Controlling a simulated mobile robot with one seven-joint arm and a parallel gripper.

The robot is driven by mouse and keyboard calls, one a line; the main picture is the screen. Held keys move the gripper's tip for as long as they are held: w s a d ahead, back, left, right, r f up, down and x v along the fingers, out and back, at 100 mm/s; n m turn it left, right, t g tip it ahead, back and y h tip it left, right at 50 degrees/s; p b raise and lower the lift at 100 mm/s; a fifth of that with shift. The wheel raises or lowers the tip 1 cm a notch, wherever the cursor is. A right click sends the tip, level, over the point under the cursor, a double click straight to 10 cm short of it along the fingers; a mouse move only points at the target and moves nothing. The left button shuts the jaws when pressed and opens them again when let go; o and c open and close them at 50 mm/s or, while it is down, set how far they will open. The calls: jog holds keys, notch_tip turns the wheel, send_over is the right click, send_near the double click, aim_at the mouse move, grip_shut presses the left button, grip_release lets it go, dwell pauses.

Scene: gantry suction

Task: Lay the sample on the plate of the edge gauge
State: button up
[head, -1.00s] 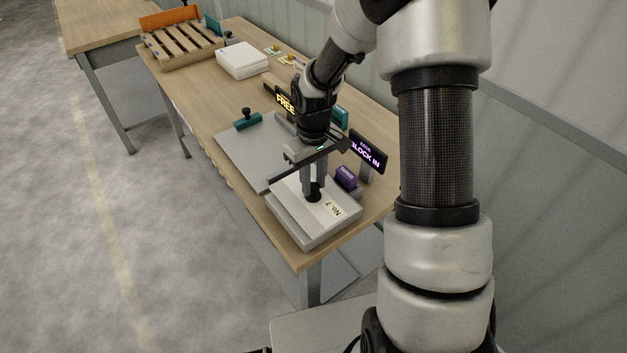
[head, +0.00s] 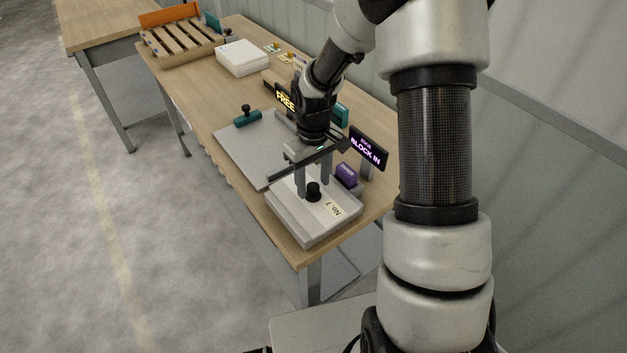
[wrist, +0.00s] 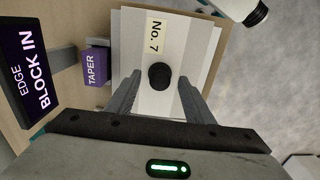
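The sample, a pale slab labelled No. 7 (head: 333,208) with a black knob, lies flat on a light grey block-like plate (head: 304,239) at the near end of the bench. The slab also shows in the wrist view (wrist: 183,38). A dark sign (head: 369,150) reading EDGE BLOCK IN stands beside it. A purple block marked TAPER (wrist: 96,68) sits between sign and slab. My gripper (head: 313,191) is open above the slab. In the wrist view its fingers (wrist: 159,98) stand apart on either side of the knob, with gaps showing.
A wide grey plate (head: 240,153) with a teal-based knob piece (head: 247,119) lies left of my gripper. A sign reading FREE (head: 285,98) stands behind. A white stack (head: 243,60) and a slatted wooden rack (head: 180,45) are farther back.

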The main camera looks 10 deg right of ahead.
jog(key=s+r+m+t, duration=0.1)
jog(key=s+r, duration=0.1)
jog(key=r, duration=1)
jog(key=s+r, duration=0.3)
jog(key=r, duration=0.8)
jog(key=s+r+m+t, duration=0.1)
jog(key=s+r+t, duration=0.1)
jog(key=s, duration=0.6)
jog(key=s+r+m+t+p, duration=0.1)
jog(key=s+r+m+t, duration=0.1)
jog(key=s, duration=0.5)
jog(key=shift+s+r+m+t, duration=0.3)
jog(key=shift+s+r, duration=0.1)
jog(key=shift+r, duration=0.25)
